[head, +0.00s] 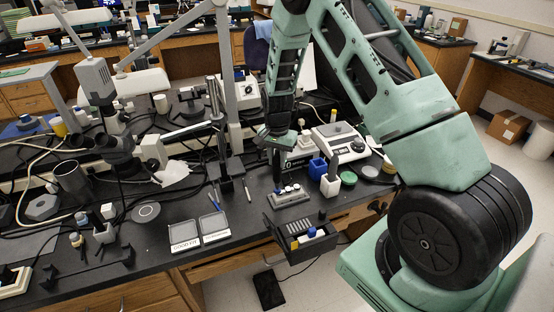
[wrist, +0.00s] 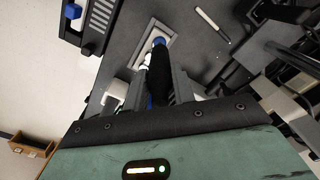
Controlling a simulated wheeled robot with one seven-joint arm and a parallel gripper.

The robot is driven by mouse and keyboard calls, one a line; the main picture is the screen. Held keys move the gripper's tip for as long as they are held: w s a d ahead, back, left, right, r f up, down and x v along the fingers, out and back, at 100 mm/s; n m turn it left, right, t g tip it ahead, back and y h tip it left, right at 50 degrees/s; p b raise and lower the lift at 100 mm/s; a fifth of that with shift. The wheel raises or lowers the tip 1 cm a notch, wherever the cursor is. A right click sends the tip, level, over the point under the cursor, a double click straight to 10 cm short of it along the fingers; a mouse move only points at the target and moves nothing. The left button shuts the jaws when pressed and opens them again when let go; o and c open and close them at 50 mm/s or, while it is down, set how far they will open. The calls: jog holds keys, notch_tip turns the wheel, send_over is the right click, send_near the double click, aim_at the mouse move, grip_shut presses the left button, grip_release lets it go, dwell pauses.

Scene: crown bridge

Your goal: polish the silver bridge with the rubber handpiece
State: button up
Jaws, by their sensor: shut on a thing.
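My gripper (head: 276,150) is above the black bench in the head view. In the wrist view my gripper (wrist: 158,88) is shut on a black handpiece (wrist: 159,66) with a blue tip. The tip reaches over a grey block (wrist: 173,45), which also shows in the head view (head: 290,199). White pieces stand on the block in the head view, close beside the handpiece's lower end. The silver bridge is too small and partly hidden to make out. I cannot tell whether the tip touches anything.
A dark rack (head: 325,243) with blue and yellow pieces sits at the bench's front edge. Two labelled trays, one marked GOOD FIT (head: 186,232), lie left of the block. A blue container (head: 317,168) and a white scale (head: 338,136) stand right of the gripper. A pen (wrist: 212,25) lies beyond the block.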

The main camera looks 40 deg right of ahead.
jog(key=shift+d, duration=0.3)
notch_tip(320, 180, up, 8)
jog(key=d+p, duration=0.1)
jog(key=p, duration=0.4)
jog(key=shift+s, duration=0.2)
dwell(0.4)
